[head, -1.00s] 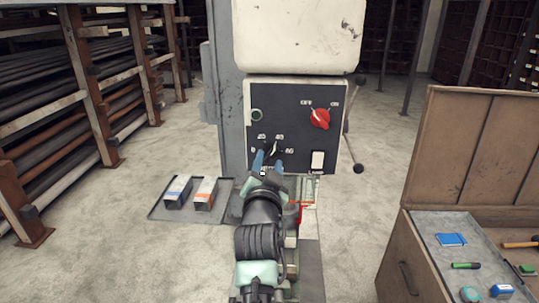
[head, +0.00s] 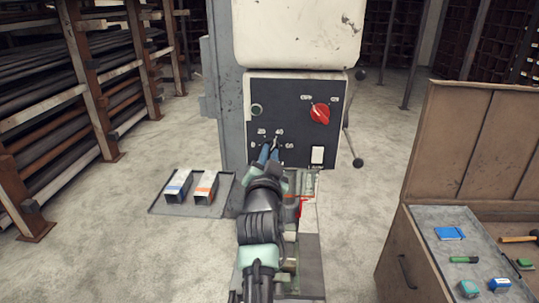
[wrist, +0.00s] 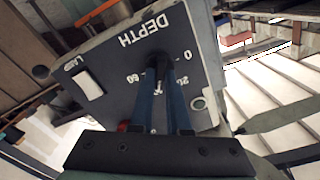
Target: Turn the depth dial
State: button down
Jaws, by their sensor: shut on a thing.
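The depth dial is a small black knob (wrist: 158,64) on a dark panel, under the word DEPTH in the wrist view. Scale numbers such as 0, 20 and 60 stand around it. In the head view, only a bit of the dial (head: 275,143) shows beyond my fingers. My gripper (head: 269,150) reaches the panel from the front. Its two blue fingers (wrist: 163,75) are shut on the dial, one on each side, and their tips hide part of it. The dial's exact setting is hard to read.
A red rotary switch (head: 320,114) sits up and right of the dial, and a white rocker switch (head: 317,154) at lower right. An open tool chest (head: 405,255) stands at right.

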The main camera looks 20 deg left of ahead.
jog(key=shift+f+n+b, duration=0.1)
jog(key=shift+n+b, duration=0.2)
jog(key=shift+n, duration=0.1)
jog(key=n+b, duration=0.2)
jog(key=n, duration=0.2)
jog(key=shift+n, duration=0.3)
jog(key=n+b, duration=0.2)
jog(key=n, duration=0.4)
jog(key=n+p, duration=0.1)
jog(key=n, duration=1.1)
jog(key=shift+a+n, duration=0.15)
jog(key=shift+n, duration=0.15)
jog(key=c, duration=0.9)
grip_release()
